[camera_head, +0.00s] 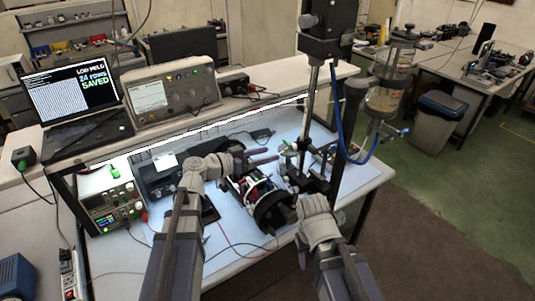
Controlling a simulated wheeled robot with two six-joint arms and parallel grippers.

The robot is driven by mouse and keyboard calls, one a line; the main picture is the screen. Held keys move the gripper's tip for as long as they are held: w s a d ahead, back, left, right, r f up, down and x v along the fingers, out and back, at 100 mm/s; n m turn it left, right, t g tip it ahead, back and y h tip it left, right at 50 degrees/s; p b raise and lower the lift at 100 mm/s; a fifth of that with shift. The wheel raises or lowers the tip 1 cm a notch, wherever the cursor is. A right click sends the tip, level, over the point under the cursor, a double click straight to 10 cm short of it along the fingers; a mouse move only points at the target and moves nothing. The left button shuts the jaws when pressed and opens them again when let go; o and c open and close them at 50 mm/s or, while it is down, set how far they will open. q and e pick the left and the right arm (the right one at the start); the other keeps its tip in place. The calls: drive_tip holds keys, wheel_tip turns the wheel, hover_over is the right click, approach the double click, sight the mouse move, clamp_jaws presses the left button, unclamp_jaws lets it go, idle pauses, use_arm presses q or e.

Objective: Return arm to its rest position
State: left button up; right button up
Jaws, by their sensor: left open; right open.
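My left arm comes in from the bottom left, and its gripper (262,158) reaches right over the bench, above a black open-sided cylinder assembly (268,207). The gripper's fingers look apart, with nothing clearly held between them. My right arm comes in from the bottom right. Its gripper (303,258) is at the front edge of the bench, right of and in front of the cylinder, pointing down, and looks empty. The cylinder lies on the light blue bench top (225,235) with wires and parts inside. My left forearm and wrist hide part of the bench.
A power supply (113,205) stands at the left of the bench. Loose wires cross the bench.

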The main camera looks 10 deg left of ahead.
use_arm(q)
drive_tip(key=s+d+f+g+y+b, duration=0.2)
drive_tip(key=s+d+f+g+b, duration=0.25)
drive_tip(key=f, duration=0.55)
drive_tip(key=s+d+f+g+y+b, duration=0.2)
drive_tip(key=s+d+f+g+b, duration=0.25)
drive_tip(key=f, duration=0.55)
drive_tip(key=s+a+f+n+y+b, duration=0.2)
drive_tip(key=s+f+y+b, duration=0.2)
drive_tip(key=s+f, duration=0.3)
drive_tip(key=s+a+f+n+g+y+b, duration=0.1)
drive_tip(key=s+f+y+b, duration=0.3)
drive_tip(key=f, duration=0.4)
drive_tip(key=s+a+n+y, duration=0.1)
drive_tip(key=s, duration=0.1)
drive_tip(key=shift+s+a+f+g+y, duration=0.15)
drive_tip(key=shift+s+a+g+y, duration=0.15)
drive_tip(key=shift+s, duration=0.05)
